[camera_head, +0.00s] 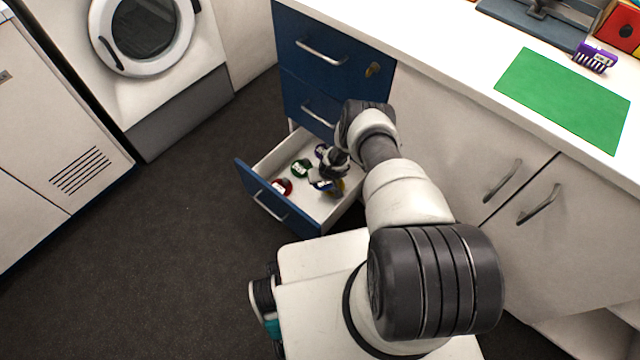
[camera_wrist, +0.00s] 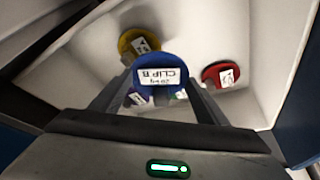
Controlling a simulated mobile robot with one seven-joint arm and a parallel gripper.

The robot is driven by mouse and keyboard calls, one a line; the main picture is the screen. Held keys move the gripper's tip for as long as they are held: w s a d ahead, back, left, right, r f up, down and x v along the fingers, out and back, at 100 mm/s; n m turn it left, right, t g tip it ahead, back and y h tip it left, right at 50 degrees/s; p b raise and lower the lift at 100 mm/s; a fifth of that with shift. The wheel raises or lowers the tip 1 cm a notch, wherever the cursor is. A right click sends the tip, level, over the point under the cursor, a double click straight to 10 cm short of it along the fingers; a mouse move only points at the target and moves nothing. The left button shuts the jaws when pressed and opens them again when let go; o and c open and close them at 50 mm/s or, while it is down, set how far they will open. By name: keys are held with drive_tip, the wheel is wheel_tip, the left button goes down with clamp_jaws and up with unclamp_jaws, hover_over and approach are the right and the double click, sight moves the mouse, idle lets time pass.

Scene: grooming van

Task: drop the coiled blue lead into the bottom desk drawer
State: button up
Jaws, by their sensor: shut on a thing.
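The bottom desk drawer (camera_head: 262,206) is pulled open, its white inside showing. My gripper (camera_head: 328,178) is over the drawer, pointing down into it. In the wrist view my gripper (camera_wrist: 160,98) is shut on the coiled blue lead (camera_wrist: 160,66), a round blue coil with a white label printed "CLIP B", upside down in this view. In the head view the blue lead (camera_head: 319,183) is mostly hidden by the gripper. I cannot tell its exact height above the drawer floor.
Two blue drawers (camera_head: 318,70) above are shut. The counter holds a green mat (camera_head: 565,98) and a purple brush (camera_head: 594,57).

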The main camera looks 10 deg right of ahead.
drive_tip(key=b, duration=0.3)
hover_over(324, 195)
wheel_tip(324, 195, down, 7)
drive_tip(key=shift+a+r, duration=0.1)
drive_tip(key=o, duration=1.1)
drive_tip(key=p+v, duration=0.7)
drive_tip(key=v, duration=0.5)
drive_tip(key=shift+s, duration=0.1)
